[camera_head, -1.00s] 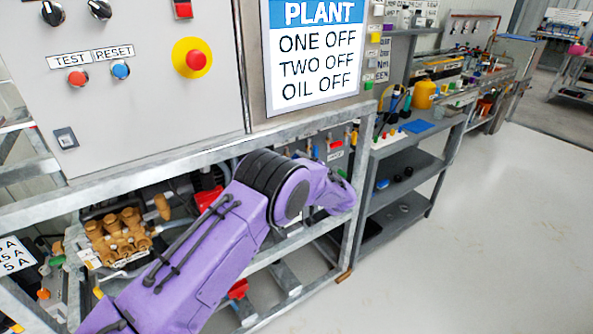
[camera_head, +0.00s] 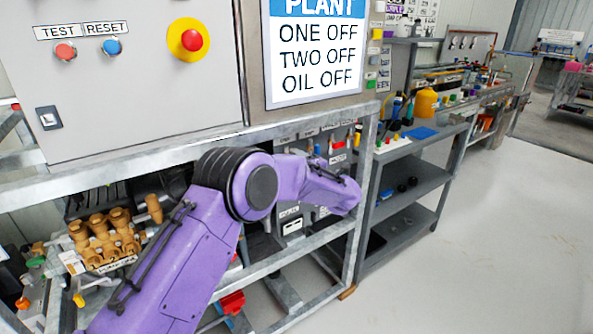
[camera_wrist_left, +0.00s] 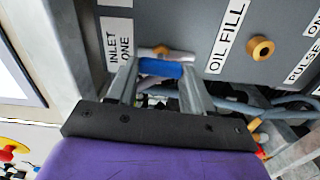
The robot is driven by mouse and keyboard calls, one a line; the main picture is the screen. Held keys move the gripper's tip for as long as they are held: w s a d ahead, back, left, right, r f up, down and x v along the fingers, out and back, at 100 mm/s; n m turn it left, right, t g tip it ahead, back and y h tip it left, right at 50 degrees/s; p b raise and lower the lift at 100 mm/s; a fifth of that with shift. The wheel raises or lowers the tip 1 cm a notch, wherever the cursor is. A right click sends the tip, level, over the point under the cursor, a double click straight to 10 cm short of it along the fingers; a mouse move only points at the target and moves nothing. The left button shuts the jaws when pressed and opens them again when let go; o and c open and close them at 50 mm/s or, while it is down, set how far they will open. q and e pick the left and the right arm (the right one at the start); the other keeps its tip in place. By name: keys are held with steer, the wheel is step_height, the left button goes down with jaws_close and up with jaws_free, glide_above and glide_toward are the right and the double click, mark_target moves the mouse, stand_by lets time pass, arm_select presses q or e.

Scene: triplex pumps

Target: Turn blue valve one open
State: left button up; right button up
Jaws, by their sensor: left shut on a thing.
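In the left wrist view, a blue valve handle (camera_wrist_left: 160,68) lies crosswise beside the white INLET ONE label (camera_wrist_left: 116,40) on a grey panel. My left gripper (camera_wrist_left: 158,82) has its two metal fingers at either end of the handle and is shut on it. The valve's body behind the handle is mostly hidden. In the head view, my purple left arm reaches in under the frame's top rail; its gripper and the blue handle are hidden there. My right gripper is in neither view.
A brass pump (camera_head: 105,240) sits left of my arm inside the grey metal frame (camera_head: 300,125). The PLANT sign (camera_head: 313,55) reads ONE OFF, TWO OFF, OIL OFF. A brass knob (camera_wrist_left: 260,48) is near the OIL FILL label. The floor at right is clear.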

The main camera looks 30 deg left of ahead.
arm_select(q)
steer(key=shift+f+n+b, duration=0.1)
steer(key=shift+n+b, duration=0.25)
steer(key=shift+n, duration=0.05)
stand_by(0.4)
steer(key=o, duration=1)
steer(key=shift+o, duration=0.2)
steer(key=shift+d, duration=0.1)
steer(key=b+v, duration=0.1)
steer(key=v, duration=0.9)
steer(key=shift+d, duration=0.2)
